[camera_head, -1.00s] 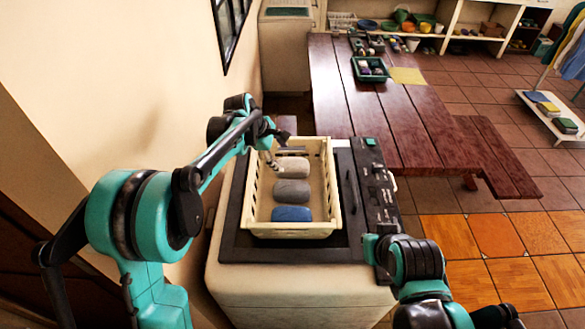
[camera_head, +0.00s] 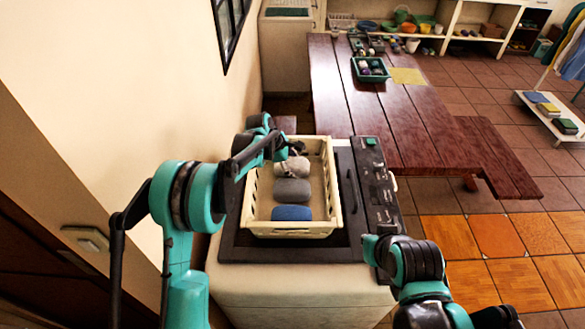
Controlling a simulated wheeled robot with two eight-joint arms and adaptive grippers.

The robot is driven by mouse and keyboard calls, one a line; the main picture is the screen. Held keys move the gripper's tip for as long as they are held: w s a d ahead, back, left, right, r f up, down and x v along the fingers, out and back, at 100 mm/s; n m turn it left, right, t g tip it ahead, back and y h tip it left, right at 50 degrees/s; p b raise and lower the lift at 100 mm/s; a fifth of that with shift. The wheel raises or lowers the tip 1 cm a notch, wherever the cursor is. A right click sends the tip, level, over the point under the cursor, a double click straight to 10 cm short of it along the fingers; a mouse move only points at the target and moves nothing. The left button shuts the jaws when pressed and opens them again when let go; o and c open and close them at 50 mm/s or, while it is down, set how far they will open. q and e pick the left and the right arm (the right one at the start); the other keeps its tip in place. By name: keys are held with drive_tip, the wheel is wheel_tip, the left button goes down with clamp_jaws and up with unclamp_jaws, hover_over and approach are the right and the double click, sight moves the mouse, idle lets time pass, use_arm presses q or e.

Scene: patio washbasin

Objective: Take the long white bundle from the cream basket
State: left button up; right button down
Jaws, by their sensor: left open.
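The cream basket (camera_head: 329,207) stands on the dark top of a white washing machine. In it, from back to front, lie a long white bundle (camera_head: 293,169), a grey bundle (camera_head: 292,190) and a blue bundle (camera_head: 291,213). My left gripper (camera_head: 291,164) is open above the back of the basket, at the white bundle, and hides part of it. I cannot tell whether its fingers touch the bundle. My right arm shows at the lower right, in front of the machine's right edge; its gripper is not in view.
The machine's control panel (camera_head: 377,190) lies right of the basket. A wall (camera_head: 120,90) runs close along the left. A dark red wooden table (camera_head: 400,120) behind bears a green tray (camera_head: 370,69) with items.

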use_arm(q)
drive_tip(key=shift+r, duration=0.1)
drive_tip(key=c, duration=0.9)
